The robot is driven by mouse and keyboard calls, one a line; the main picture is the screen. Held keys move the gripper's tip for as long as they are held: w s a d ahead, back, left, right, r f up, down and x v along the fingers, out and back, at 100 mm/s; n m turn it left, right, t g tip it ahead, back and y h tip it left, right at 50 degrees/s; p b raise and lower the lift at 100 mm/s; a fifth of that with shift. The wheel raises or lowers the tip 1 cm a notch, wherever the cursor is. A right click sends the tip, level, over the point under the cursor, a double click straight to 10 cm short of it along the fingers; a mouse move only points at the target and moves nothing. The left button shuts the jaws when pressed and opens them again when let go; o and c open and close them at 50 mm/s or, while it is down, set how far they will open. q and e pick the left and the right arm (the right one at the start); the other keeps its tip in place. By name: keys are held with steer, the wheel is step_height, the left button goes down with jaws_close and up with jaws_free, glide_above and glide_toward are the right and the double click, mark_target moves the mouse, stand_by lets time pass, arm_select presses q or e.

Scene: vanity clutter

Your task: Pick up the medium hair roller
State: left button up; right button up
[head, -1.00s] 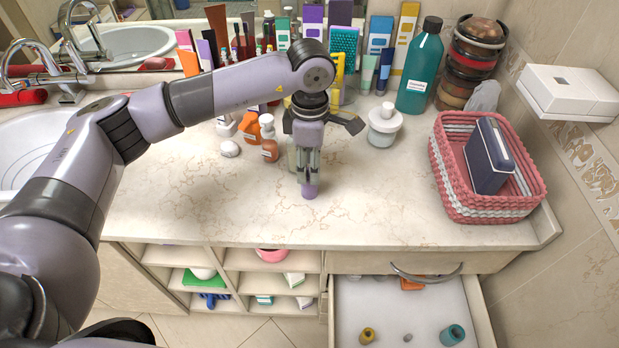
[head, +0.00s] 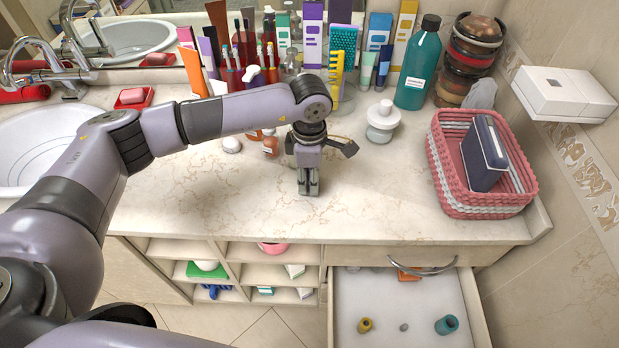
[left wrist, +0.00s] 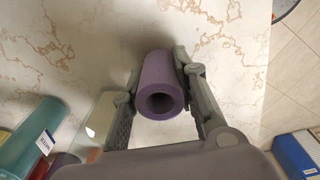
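A purple hollow hair roller (left wrist: 158,85) is between the two fingers of my left gripper (left wrist: 157,65) in the left wrist view. The fingers lie close along both of its sides and look shut on it. Its open end faces the wrist camera. In the head view my left gripper (head: 309,190) points down at the counter, and its fingers hide the roller. A yellow roller (head: 365,325) and a larger teal roller (head: 447,324) are in the open drawer. My right gripper is not in view.
A pink-and-white basket (head: 480,205) stands at the right. A white jar (head: 382,122), a teal bottle (head: 417,70) and crowded bottles stand behind the gripper. The open drawer (head: 345,290) juts out below the marble counter (head: 230,205). The counter front is clear.

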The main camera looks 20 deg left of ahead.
arm_select(q)
steer(key=shift+c, duration=0.8)
steer(key=shift+r, duration=0.15)
